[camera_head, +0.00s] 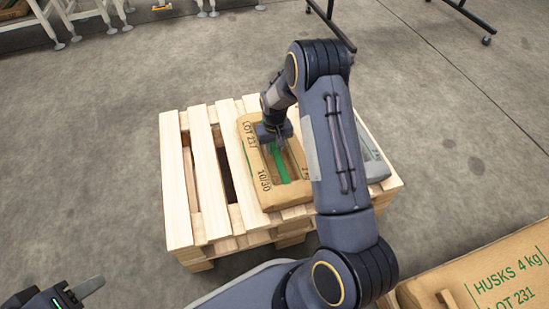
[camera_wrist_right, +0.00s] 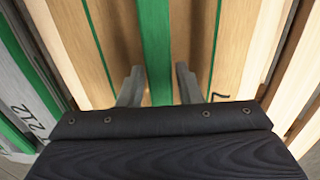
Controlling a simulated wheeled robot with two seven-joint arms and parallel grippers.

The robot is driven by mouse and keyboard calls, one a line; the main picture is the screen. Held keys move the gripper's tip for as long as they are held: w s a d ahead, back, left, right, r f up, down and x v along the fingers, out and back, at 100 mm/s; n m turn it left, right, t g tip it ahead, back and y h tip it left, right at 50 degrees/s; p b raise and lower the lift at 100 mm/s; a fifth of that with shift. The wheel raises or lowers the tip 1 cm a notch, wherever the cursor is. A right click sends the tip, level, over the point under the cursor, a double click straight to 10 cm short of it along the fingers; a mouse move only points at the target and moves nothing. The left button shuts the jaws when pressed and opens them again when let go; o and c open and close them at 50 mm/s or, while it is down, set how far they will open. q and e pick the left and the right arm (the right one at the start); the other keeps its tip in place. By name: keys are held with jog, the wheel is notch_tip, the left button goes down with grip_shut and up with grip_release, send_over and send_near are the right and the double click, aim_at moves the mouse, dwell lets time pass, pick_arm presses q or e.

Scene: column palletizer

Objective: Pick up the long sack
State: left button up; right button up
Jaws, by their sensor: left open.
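A long brown sack (camera_head: 263,189) with a green stripe and the print "LOT 231" lies flat on a wooden pallet (camera_head: 178,190). My right gripper (camera_head: 280,143) points down at the sack's upper middle, and the arm hides part of it. In the right wrist view the two fingers (camera_wrist_right: 158,85) stand apart over the brown sack surface (camera_wrist_right: 188,40), with the green stripe between them. Whether they press on any part of the sack is not clear. My left gripper (camera_head: 82,292) is open and empty at the lower left, away from the pallet.
A grey sack (camera_head: 370,165) lies on the pallet's right side, partly behind my right arm. Another brown sack (camera_head: 500,275) marked "HUSKS 4 kg" is at the lower right. The pallet's left slats are bare. The floor behind is clear up to some stands (camera_head: 75,15).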

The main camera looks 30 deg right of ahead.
jog(key=shift+f, duration=0.85)
grip_shut()
dwell(0.7)
jog(key=shift+w+r, duration=0.1)
jog(key=shift+r, duration=0.1)
